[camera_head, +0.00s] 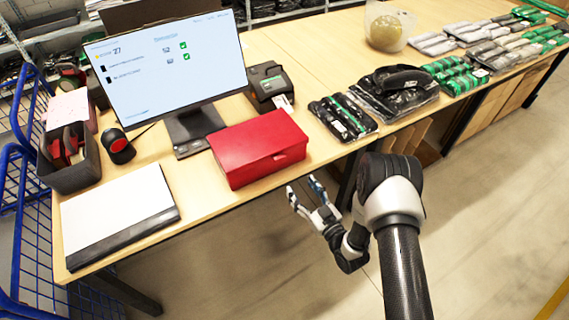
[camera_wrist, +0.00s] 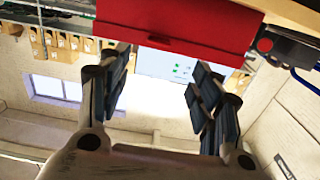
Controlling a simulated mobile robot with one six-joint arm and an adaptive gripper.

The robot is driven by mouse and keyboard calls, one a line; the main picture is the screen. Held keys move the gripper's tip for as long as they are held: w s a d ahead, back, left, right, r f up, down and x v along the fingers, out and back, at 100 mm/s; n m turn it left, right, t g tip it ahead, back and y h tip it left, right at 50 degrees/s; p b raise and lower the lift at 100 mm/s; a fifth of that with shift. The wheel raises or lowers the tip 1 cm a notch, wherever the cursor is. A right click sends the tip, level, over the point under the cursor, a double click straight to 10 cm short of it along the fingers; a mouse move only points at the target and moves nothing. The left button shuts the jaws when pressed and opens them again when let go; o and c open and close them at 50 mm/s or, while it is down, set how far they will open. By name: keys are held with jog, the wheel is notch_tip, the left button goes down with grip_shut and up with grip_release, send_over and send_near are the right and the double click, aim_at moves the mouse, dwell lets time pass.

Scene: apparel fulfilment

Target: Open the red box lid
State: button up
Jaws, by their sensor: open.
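The red box (camera_head: 258,146) sits on the wooden table near its front edge, with its lid shut. My gripper (camera_head: 306,190) is open and empty, in front of the table edge and just to the lower right of the box, apart from it. In the wrist view, the red box (camera_wrist: 180,22) fills the upper middle, beyond the two spread fingers of my gripper (camera_wrist: 158,85). That view looks upside down. A small latch or tab shows on the box's front face there.
A monitor (camera_head: 165,65) stands behind the box, and a label printer (camera_head: 270,85) is at its back right. A white pad (camera_head: 115,210) lies to the left. Bagged garments (camera_head: 395,90) lie along the table to the right. The floor in front is clear.

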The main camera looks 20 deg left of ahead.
jog(key=b+x, duration=0.2)
jog(key=x, duration=1.1)
jog(key=shift+b, duration=0.3)
jog(key=shift+d, duration=0.1)
jog(key=shift+c, duration=0.3)
grip_shut()
